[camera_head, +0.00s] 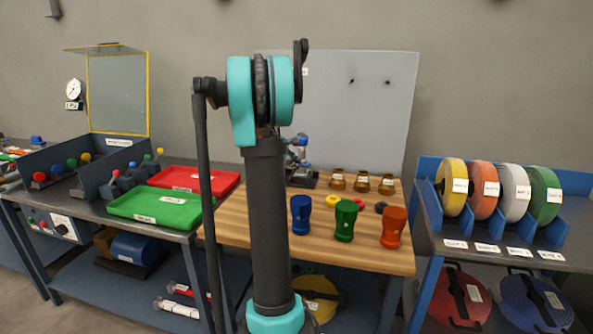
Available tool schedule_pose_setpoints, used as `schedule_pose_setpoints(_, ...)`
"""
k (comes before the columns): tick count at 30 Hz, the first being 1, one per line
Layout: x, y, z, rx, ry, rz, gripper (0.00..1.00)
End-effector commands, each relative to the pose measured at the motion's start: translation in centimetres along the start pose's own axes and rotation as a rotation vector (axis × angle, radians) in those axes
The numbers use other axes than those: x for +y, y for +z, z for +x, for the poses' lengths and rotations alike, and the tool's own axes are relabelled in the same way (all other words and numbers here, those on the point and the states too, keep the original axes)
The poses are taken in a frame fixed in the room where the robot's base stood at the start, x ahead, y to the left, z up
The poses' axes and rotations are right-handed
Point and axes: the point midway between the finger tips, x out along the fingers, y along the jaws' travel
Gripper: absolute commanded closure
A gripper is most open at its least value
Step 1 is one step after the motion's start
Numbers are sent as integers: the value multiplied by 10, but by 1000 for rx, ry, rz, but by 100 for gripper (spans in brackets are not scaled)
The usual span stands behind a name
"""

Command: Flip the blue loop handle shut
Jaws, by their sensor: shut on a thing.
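A small grey and dark device (299,165) stands at the back left of the wooden tabletop, partly hidden behind my arm. A small blue part (301,140) shows at its top. It may be the blue loop handle, but it is too small to tell its shape or whether it is up or down. My arm rises through the middle of the view, in front of the table. I cannot make out my gripper's fingers; they are out of view or hidden by the arm.
Blue (301,214), green (345,220) and red (393,228) cups stand on the wooden table (365,254). Several brown jars (362,182) stand behind them. Red (198,178) and green (155,208) trays lie left. A rack of coloured reels (515,193) stands right.

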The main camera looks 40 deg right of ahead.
Motion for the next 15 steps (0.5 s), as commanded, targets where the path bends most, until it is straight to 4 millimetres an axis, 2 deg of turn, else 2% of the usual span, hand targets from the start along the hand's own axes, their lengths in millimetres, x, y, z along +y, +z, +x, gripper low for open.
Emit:
schedule_pose_setpoints(6,16,2,-4,-1,-171,-69,100)
schedule_pose_setpoints(15,29,2,-6,-1,-334,-137,100)
